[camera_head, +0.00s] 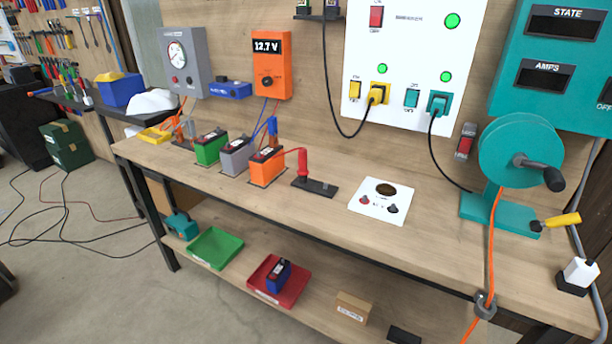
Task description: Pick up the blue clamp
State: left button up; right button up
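The blue clamp (272,126) stands upright at the back of the orange battery (266,167), and a thin blue cable runs from it toward the orange meter above. Whether its jaws grip a battery terminal is too small to tell. A red clamp (303,165) stands upright on a dark holder (316,187) to the right, with a red cable looping to the orange battery. The orange meter (271,66) on the wall reads 12.7 V. Neither of my grippers is in view.
A grey battery (237,155) and a green battery (210,147) stand left of the orange one. A white plate (379,201) and a teal winch (521,154) with orange rope are to the right. The front of the workbench (330,221) is clear. Trays lie on the lower shelf.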

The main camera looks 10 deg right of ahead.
aim_at(273, 122)
jog(key=u, duration=0.05)
jog(key=k, duration=0.65)
jog(key=u, duration=0.6)
jog(key=i, duration=1.6)
jog(key=z, duration=0.35)
